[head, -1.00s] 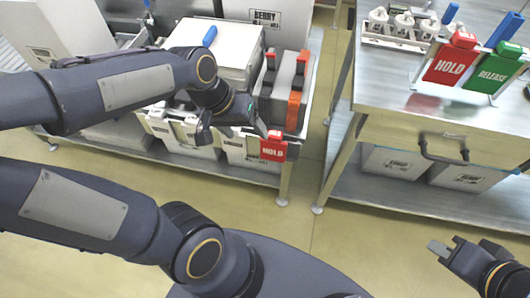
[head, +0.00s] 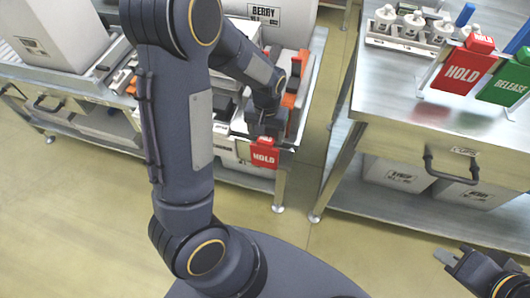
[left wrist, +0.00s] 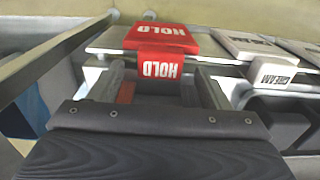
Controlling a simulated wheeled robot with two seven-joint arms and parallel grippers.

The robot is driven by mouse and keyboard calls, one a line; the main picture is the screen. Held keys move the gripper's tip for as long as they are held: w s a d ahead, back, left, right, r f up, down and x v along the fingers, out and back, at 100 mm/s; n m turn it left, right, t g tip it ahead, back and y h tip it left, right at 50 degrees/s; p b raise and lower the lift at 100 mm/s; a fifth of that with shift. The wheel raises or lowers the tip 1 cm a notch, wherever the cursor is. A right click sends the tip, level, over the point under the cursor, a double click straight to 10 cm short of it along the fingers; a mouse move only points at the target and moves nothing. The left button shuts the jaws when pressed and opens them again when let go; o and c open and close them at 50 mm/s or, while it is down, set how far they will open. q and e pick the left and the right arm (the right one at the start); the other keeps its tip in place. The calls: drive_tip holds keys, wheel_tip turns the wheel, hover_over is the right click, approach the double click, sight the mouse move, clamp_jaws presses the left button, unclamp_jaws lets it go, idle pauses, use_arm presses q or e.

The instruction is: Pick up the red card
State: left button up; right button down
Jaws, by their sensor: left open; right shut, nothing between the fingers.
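A red card marked HOLD (head: 264,155) hangs at the front right corner of the left bench. In the left wrist view the red card (left wrist: 160,62) shows a flat top and a lettered front face, just ahead of my fingers. My left gripper (head: 265,127) is open right behind and above it. In the left wrist view the left gripper's fingers (left wrist: 162,88) stand apart, roughly either side of the card's front face; I cannot tell if they touch it. My right gripper (head: 447,258) is shut and empty at the lower right. A second red HOLD card (head: 463,66) stands on the right table.
A green RELEASE card (head: 505,80) stands beside the second HOLD card. White cards, one marked CREAM (left wrist: 275,72), lie right of the red card in the left wrist view. The metal table (head: 400,110) has a drawer handle in front. Floor between bench and table is clear.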

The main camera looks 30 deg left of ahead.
use_arm(q)
drive_tip(key=shift+f, duration=0.7)
drive_tip(key=c, duration=1.3)
drive_tip(key=shift+r, duration=0.1)
